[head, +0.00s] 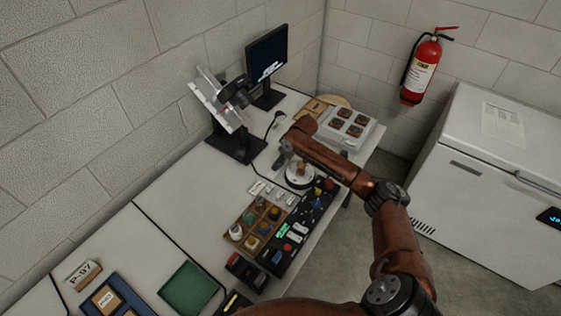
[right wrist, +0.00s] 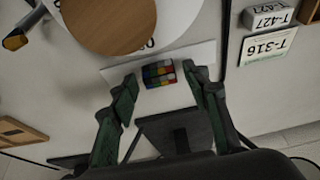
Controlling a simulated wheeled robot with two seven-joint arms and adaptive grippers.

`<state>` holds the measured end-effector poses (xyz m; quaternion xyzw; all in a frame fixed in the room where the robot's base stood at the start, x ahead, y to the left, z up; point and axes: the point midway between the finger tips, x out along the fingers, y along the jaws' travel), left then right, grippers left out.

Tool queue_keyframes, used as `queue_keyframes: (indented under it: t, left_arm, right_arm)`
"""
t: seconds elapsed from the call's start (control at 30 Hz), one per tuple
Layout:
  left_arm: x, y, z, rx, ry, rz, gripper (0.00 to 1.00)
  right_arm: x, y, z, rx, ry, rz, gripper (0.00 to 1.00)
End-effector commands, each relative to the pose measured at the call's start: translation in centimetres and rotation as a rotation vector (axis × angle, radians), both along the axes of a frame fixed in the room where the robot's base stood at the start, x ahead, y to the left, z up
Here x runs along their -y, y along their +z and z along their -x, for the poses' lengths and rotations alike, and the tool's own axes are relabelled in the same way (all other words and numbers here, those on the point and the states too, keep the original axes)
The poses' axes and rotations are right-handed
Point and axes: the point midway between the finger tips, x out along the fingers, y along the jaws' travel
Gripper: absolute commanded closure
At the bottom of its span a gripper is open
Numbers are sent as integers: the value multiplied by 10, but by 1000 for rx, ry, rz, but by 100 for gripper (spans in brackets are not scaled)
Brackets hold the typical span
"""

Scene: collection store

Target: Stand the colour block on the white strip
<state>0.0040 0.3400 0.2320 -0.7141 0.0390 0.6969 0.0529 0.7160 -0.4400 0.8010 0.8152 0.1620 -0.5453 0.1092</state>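The colour block (right wrist: 158,74) shows small rows of red, yellow, green and blue patches in the right wrist view. It lies between the fingertips of my right gripper (right wrist: 160,70), with a gap at each side. The white strip (right wrist: 205,51) runs behind and under the block; I cannot tell whether the block rests on it or is upright. The two green fingers are apart. In the head view my right gripper (head: 286,158) is small, near the monitor stand, and the block is not distinguishable there. My left gripper is in neither view.
A round wooden disc (right wrist: 108,20) is close to the strip. A dark square plate (right wrist: 175,130) lies near the fingers. In the head view, a monitor (head: 267,55), a tray of small items (head: 257,228) and a green mat (head: 188,288) occupy the table.

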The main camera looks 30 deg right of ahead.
Motion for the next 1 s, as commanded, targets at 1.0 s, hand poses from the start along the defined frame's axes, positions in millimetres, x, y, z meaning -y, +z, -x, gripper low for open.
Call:
queue_keyframes:
  t: [1.0]
  left_arm:
    - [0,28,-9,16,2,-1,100]
  right_arm:
    - [16,108,40,1,1,0,54]
